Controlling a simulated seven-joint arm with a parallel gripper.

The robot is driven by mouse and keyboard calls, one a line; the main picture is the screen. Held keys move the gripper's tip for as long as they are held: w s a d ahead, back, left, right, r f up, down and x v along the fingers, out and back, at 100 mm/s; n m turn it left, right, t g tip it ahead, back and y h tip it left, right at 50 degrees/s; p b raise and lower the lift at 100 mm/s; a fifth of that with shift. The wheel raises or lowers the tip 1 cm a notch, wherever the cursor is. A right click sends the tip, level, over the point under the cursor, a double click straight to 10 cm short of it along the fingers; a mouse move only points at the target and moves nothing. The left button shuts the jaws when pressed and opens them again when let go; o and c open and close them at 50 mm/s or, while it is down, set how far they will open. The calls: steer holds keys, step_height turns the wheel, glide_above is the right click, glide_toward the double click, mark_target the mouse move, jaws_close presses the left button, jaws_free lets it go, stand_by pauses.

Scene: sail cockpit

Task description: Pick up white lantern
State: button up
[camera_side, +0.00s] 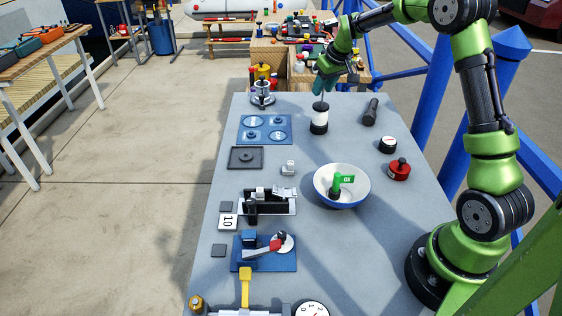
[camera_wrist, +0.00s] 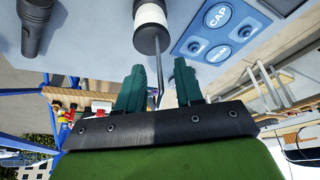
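The white lantern (camera_side: 319,119) stands upright on the grey table, a white cylinder with a black top and black base. A thin rod rises from its top. My gripper (camera_side: 323,88) is above the lantern, its green fingers pointing down. In the wrist view the lantern (camera_wrist: 151,26) is at the top, just beyond the fingertips. My gripper (camera_wrist: 158,72) is open there, with the thin rod showing between its two fingers. The fingers do not appear closed on it.
A black torch (camera_side: 370,112) lies right of the lantern. A blue panel with round recesses (camera_side: 264,129) is to its left. A white bowl with a green item (camera_side: 342,186) stands nearer the camera, and a red-topped item (camera_side: 399,169) is at right. The grey table (camera_side: 325,250) has free room in front.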

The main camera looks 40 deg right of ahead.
steer(key=shift+x, duration=1.2)
jaws_close()
steer(key=shift+r, duration=0.1)
stand_by(0.4)
